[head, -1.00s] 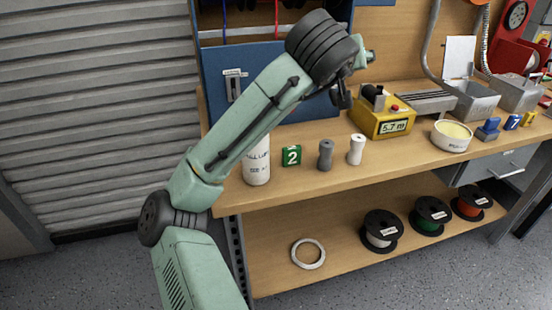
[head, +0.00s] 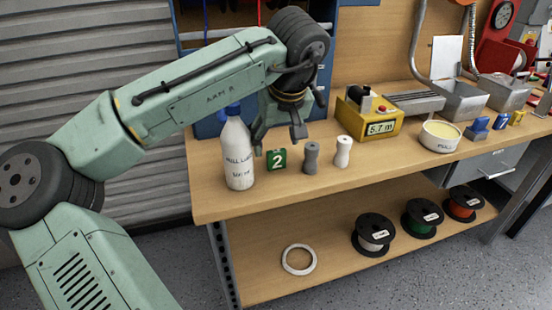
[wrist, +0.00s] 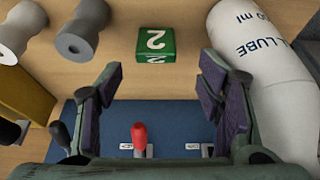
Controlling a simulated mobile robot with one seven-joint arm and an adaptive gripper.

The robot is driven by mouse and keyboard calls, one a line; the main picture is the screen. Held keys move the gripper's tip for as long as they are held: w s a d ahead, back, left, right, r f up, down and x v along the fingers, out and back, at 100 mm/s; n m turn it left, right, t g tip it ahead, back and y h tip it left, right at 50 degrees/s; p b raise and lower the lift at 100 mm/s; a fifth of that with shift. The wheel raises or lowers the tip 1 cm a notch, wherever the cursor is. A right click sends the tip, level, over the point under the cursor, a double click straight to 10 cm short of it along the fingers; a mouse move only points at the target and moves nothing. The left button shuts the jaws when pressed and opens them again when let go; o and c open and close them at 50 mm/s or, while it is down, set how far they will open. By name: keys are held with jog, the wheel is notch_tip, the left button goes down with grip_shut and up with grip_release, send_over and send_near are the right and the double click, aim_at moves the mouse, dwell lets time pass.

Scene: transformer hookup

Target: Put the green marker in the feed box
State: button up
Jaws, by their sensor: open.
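The green marker (head: 276,160), a small block with a white 2, stands on the workbench (head: 225,204) between a white bottle and a grey spool. In the wrist view the green marker (wrist: 155,45) lies beyond the fingertips, between their lines and apart from them. My gripper (head: 278,141) is open and empty, pointing down just above and behind the marker. In the wrist view my gripper (wrist: 160,82) has its two fingers spread wide. Two grey metal bins, a nearer one (head: 463,104) and a farther one (head: 508,93), stand at the right; I cannot tell which container is the feed box.
The white bottle (head: 238,155) stands close left of the marker. A grey spool (head: 311,158) and a white spool (head: 342,152) stand right of it. A yellow meter (head: 372,118) and a round tub (head: 440,135) are farther right. A blue panel with levers (wrist: 185,115) is behind.

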aim_at(277, 151)
jog(key=shift+d+p+x, duration=0.2)
jog(key=shift+p+x, duration=0.25)
jog(key=shift+x, duration=2.25)
jog(key=shift+s, duration=0.15)
jog(key=shift+c, duration=0.6)
jog(key=c, duration=1)
